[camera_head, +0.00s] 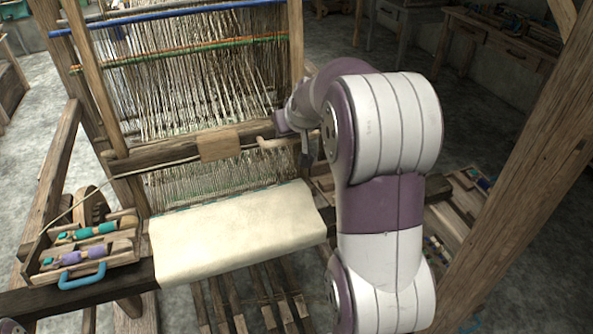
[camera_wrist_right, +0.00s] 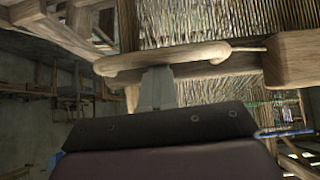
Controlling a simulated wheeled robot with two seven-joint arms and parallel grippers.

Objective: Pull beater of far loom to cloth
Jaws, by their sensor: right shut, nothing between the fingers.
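The loom's beater (camera_head: 160,155) is a wooden crossbar in front of the hanging warp threads, with a square wooden block (camera_head: 220,145) at its middle. A pale wooden handle (camera_head: 277,143) sits on its right part; it also shows in the right wrist view (camera_wrist_right: 200,52). The cream cloth (camera_head: 235,230) lies over the front beam, with a gap of bare warp between it and the beater. My right gripper (camera_head: 305,158) is at the handle's right part. In the right wrist view its fingers (camera_wrist_right: 157,85) are shut, empty, with their tips against or just by the handle. My left gripper is out of view.
A wooden tray (camera_head: 80,255) with teal and purple bobbins and a blue handle stands left of the cloth. A thick wooden post (camera_head: 530,180) rises at the right, near my right arm. Treadles (camera_head: 255,300) lie below the cloth.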

